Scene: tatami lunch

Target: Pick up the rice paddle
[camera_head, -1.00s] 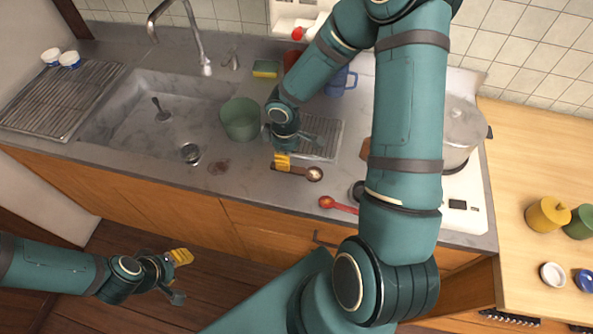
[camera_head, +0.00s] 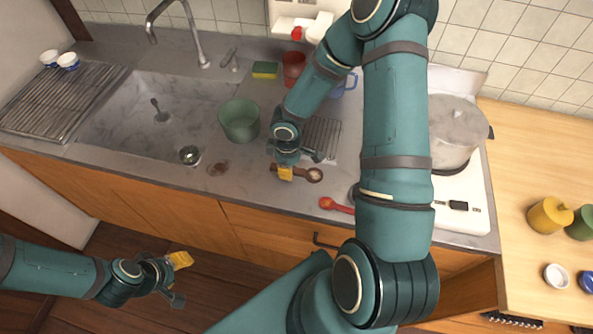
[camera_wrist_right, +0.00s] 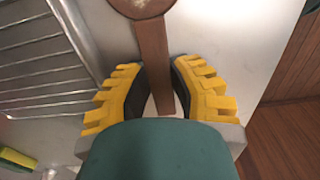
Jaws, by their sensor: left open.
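The rice paddle (camera_head: 315,175), a brown wooden utensil with a rounded head, lies near the counter's front edge. In the right wrist view its handle (camera_wrist_right: 153,50) runs between the yellow fingers of my right gripper (camera_wrist_right: 160,85). The fingertips are close beside the handle on both sides; I cannot tell if they press on it. In the head view my right gripper (camera_head: 286,173) is over the handle end and hides part of it. My left gripper (camera_head: 180,279) is open and empty, low at the left in front of the cabinets.
A red spoon (camera_head: 336,205) lies to the right of the paddle. A green pot (camera_head: 239,121) stands at the left, beside the sink (camera_head: 110,130). A metal rack (camera_head: 322,133) is behind the gripper. A large pot (camera_head: 455,135) is on the stove at the right.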

